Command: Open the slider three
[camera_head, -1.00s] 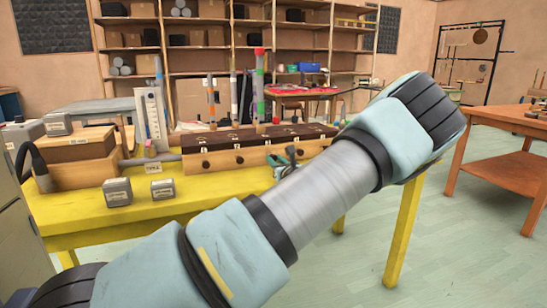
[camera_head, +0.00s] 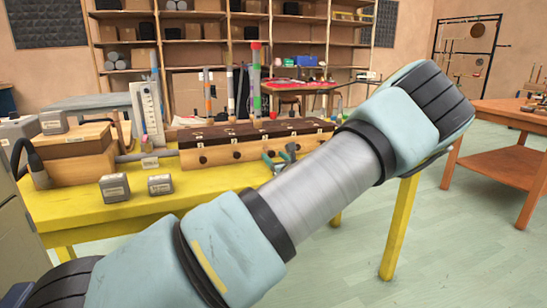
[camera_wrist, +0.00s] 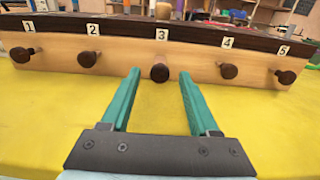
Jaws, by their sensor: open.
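The wooden slider box (camera_head: 222,150) with a dark top stands on the yellow table. In the wrist view its front (camera_wrist: 190,58) carries a row of dark round knobs under labels 1 to 5. The slider three knob (camera_wrist: 160,72) sits below the label 3 (camera_wrist: 162,34). My gripper (camera_wrist: 157,72) has two green fingers, apart and empty. In the picture the knob lies between the fingertips, with the fingers pointing at the box front; I cannot tell whether they reach around it. In the head view my gripper (camera_head: 280,160) is partly hidden by my arm.
The yellow table (camera_head: 90,212) has bare room in front of the box. Two small grey weights (camera_head: 115,187) (camera_head: 160,184) and a wooden crate (camera_head: 75,160) stand at the left. Upright tubes (camera_head: 256,80) stand behind the box.

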